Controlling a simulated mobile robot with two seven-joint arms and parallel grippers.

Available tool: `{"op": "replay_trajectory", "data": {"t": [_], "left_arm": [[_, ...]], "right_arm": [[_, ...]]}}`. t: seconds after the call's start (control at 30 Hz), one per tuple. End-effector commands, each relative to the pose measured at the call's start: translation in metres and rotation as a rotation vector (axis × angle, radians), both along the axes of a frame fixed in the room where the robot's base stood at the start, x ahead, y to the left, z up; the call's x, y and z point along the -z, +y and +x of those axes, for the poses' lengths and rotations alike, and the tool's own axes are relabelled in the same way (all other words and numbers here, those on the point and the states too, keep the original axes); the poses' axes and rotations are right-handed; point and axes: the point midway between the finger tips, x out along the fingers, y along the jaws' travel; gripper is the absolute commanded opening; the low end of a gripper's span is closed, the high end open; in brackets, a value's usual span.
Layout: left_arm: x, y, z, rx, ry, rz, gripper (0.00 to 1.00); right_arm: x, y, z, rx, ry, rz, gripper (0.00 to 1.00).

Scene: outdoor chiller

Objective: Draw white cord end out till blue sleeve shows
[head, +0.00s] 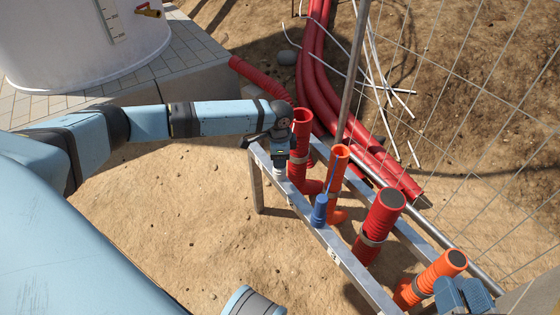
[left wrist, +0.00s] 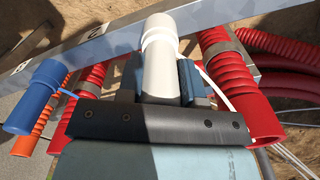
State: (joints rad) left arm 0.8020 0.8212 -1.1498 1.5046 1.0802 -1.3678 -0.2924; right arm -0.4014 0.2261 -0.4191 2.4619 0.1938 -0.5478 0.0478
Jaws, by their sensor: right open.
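The white cord end (left wrist: 160,55) is a thick white cylinder standing by the metal rail. My left gripper (head: 281,160) is on it, with one blue finger against each side in the left wrist view (left wrist: 162,85). A thin white cord (left wrist: 215,85) runs from it towards the mouth of a red corrugated conduit (head: 301,130). I see no blue sleeve on the visible cord. In the head view the gripper mostly hides the white end. My right gripper (head: 463,292) is open and empty at the lower right, beside an orange conduit (head: 440,274).
A blue cylinder (head: 319,212) stands on the metal rail (head: 340,256), its blue cord leading to an orange conduit (head: 336,165). A wide red conduit (head: 378,225) stands farther right. A wire fence (head: 480,120) and pole are behind. Bare sand lies in front.

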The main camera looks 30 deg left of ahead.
Motion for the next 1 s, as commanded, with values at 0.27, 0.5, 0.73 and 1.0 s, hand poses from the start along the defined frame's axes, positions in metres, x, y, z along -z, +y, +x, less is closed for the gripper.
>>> {"op": "replay_trajectory", "data": {"t": [0.27, 0.5, 0.73, 1.0], "left_arm": [[0.0, 0.0, 0.0, 0.0, 0.0, 0.0, 0.0], [-0.003, 0.0, 0.0, 0.0, 0.0, 0.0, 0.0], [-0.005, 0.0, 0.0, 0.0, 0.0, 0.0, 0.0], [-0.008, 0.0, 0.0, 0.0, 0.0, 0.0, 0.0]], "right_arm": [[0.0, 0.001, -0.001, 0.0, 0.003, 0.001, 0.43], [-0.004, 0.0, -0.001, -0.001, 0.002, 0.001, 0.43], [-0.008, 0.0, 0.0, 0.0, 0.002, 0.001, 0.43], [-0.014, 0.0, 0.0, 0.0, 0.001, 0.001, 0.43]]}}
